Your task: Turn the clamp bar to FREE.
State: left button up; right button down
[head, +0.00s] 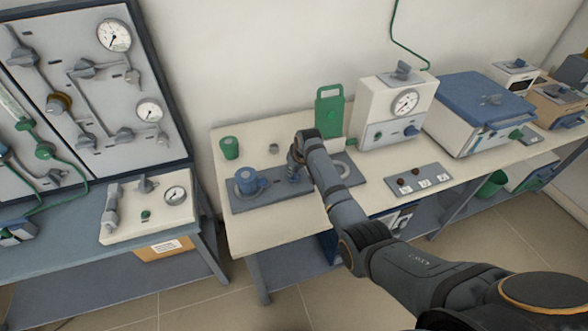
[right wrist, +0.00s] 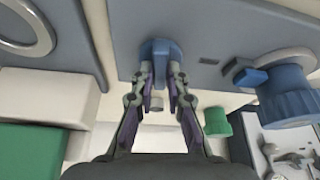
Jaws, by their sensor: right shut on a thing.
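The clamp bar is most likely the small blue piece (right wrist: 160,50) on the grey base plate (right wrist: 215,25) in the right wrist view. My right gripper (right wrist: 161,76) reaches it with one finger on each side and is shut on it. In the head view my right gripper (head: 294,168) is low over the right part of the same plate (head: 272,199) and hides most of the blue piece. No FREE marking can be read, and the bar's angle is hard to tell. My left gripper is in neither view.
A blue cylindrical vessel (head: 247,181) stands on the plate's left part; it also shows in the wrist view (right wrist: 288,98). A green cup (head: 229,148) and a green upright holder (head: 329,112) stand behind. A gauge box (head: 385,115) is to the right. The front-left tabletop is clear.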

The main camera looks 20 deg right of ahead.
jog(key=shift+d+r+n+y, duration=0.1)
jog(key=shift+n+y, duration=0.3)
jog(key=shift+n, duration=0.5)
jog(key=shift+w+n+g+y, duration=0.1)
jog(key=shift+n+g+y, duration=0.25)
jog(key=shift+n, duration=0.55)
jog(key=shift+d+f+n+y, duration=0.1)
jog(key=shift+f+n+y, duration=0.15)
jog(key=shift+n, duration=0.65)
jog(key=shift+w+n+g+y+b, duration=0.1)
jog(key=shift+n+g+y+b, duration=0.25)
jog(key=shift+n+b, duration=0.6)
jog(key=n+g+b, duration=0.1)
jog(key=n+b, duration=0.3)
jog(key=b, duration=0.3)
jog(key=n+g+y+b, duration=0.1)
jog(key=n+g+b, duration=0.1)
jog(key=n+b, duration=0.2)
jog(key=shift+w+f+b, duration=0.15)
jog(key=shift+b, duration=1.7)
jog(key=shift+r+n+b, duration=0.2)
jog(key=shift+n+b, duration=0.25)
jog(key=shift+b, duration=0.3)
jog(key=shift+r, duration=0.1)
